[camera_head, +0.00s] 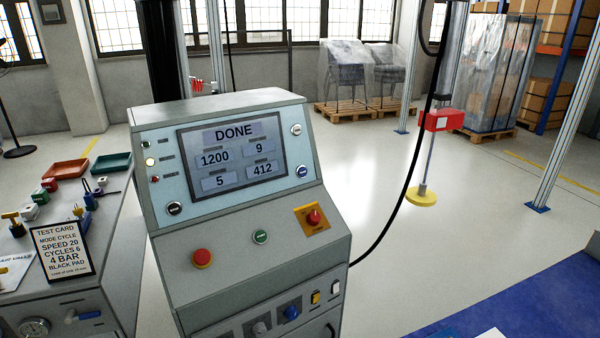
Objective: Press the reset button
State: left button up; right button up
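The grey control console (260,270) stands at the centre, its screen (232,155) reading DONE, 1200, 9, 5 and 412. Small buttons sit beside the screen: a white one (296,129), a blue one (302,171) and a black one (174,208). On the sloped panel below are a red button (202,258), a green button (260,236) and a red knob (313,217) on a yellow-orange plate. The button labels are too small to read, so I cannot tell which is reset. Neither of my grippers is in view.
A side bench (100,255) at left holds small coloured parts, trays and a test card (62,249). A black cable (396,205) hangs right of the console. A rod with a yellow disc (421,196) stands beyond. A blue surface (530,300) lies at lower right.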

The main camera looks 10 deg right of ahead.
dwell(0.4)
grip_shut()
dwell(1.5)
